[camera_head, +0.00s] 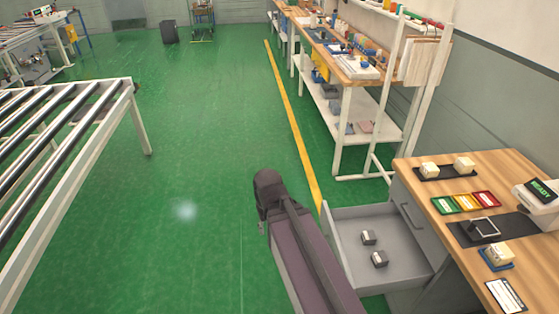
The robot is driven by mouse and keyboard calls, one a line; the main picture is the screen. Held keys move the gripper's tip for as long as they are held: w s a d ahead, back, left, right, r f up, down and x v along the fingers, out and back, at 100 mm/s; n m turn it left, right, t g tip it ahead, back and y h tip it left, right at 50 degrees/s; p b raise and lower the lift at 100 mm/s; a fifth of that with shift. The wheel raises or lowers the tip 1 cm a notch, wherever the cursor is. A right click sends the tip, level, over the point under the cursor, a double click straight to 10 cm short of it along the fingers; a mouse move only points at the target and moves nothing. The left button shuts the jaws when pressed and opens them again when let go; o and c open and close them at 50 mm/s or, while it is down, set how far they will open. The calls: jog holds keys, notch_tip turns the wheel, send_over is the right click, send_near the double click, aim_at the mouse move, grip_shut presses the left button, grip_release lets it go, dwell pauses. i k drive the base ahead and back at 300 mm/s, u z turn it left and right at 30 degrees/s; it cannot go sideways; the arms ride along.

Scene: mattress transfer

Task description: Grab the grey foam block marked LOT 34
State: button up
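Two small dark grey blocks with pale tops lie in an open grey drawer (400,282): the farther block (368,238) and the nearer block (379,259). They are apart from each other, near the middle of the drawer. Any markings are too small to read, so I cannot tell whether either one says LOT 34. My arm's dark links stand left of the drawer and partly cover its left side. My gripper is outside the picture.
A wooden-topped bench (440,202) above the drawer holds pale blocks on dark trays, a green-yellow-red strip (466,203) and a device reading READY (541,194). A roller conveyor (60,145) stands left. Green floor (200,120) between is clear.

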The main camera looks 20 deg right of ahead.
aim_at(368, 238)
jog(key=z, duration=0.85)
jog(key=k, duration=1.35)
jog(key=z, duration=0.65)
jog(key=i, duration=1)
jog(key=z, duration=0.25)
